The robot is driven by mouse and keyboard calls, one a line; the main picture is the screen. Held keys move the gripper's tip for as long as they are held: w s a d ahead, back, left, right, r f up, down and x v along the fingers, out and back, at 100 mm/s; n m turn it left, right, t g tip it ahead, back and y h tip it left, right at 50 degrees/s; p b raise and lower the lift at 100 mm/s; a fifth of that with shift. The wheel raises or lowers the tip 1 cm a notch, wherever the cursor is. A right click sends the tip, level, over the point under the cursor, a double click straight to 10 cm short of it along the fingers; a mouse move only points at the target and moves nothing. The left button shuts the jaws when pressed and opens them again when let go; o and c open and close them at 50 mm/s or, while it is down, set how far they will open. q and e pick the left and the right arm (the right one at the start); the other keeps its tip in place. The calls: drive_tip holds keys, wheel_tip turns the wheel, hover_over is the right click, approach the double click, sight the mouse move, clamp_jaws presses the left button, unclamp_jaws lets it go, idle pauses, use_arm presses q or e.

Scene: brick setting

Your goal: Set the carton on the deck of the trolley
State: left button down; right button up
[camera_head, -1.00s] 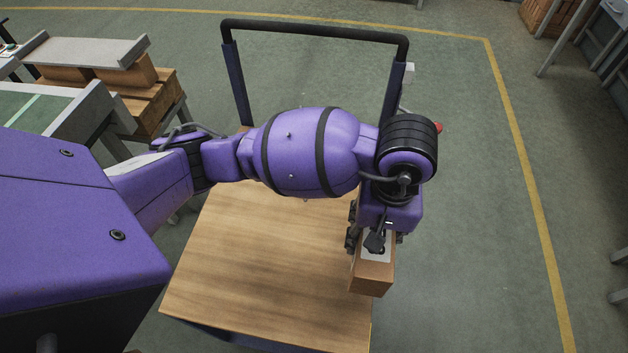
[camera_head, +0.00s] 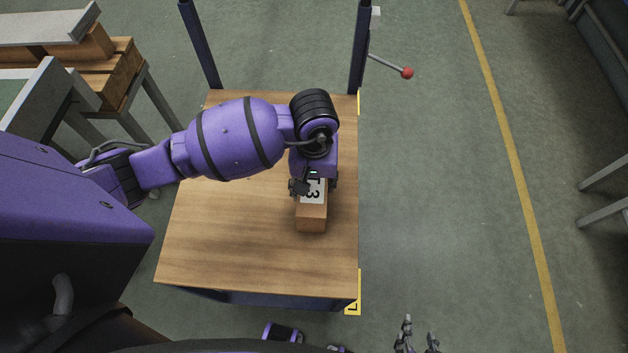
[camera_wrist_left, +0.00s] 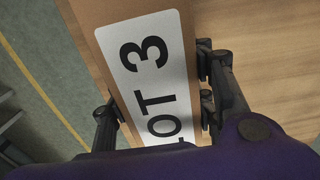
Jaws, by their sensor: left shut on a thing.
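In the left wrist view the carton (camera_wrist_left: 103,15) lies between the fingers (camera_wrist_left: 158,115), with wood on one side and floor on the other. The trolley's wooden deck (camera_head: 230,240) is under the carton in the head view, near its right edge. I cannot tell whether the carton touches the deck. My right gripper (camera_head: 418,338) is open and empty at the bottom edge, right of the trolley.
The trolley's dark handle posts (camera_head: 358,50) rise at the back. A red-knobbed lever (camera_head: 407,72) sticks out right of them. A bench (camera_head: 60,95) and stacked wooden boxes (camera_head: 122,75) stand at the left. The deck's left and front parts are bare.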

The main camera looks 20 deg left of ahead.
use_arm(q)
drive_tip(key=shift+w+f, duration=0.1)
drive_tip(key=shift+f, duration=0.05)
drive_tip(key=shift+f, duration=0.15)
drive_tip(key=c, duration=0.8)
unclamp_jaws()
wheel_tip(320, 180, up, 12)
drive_tip(key=shift+r, duration=0.2)
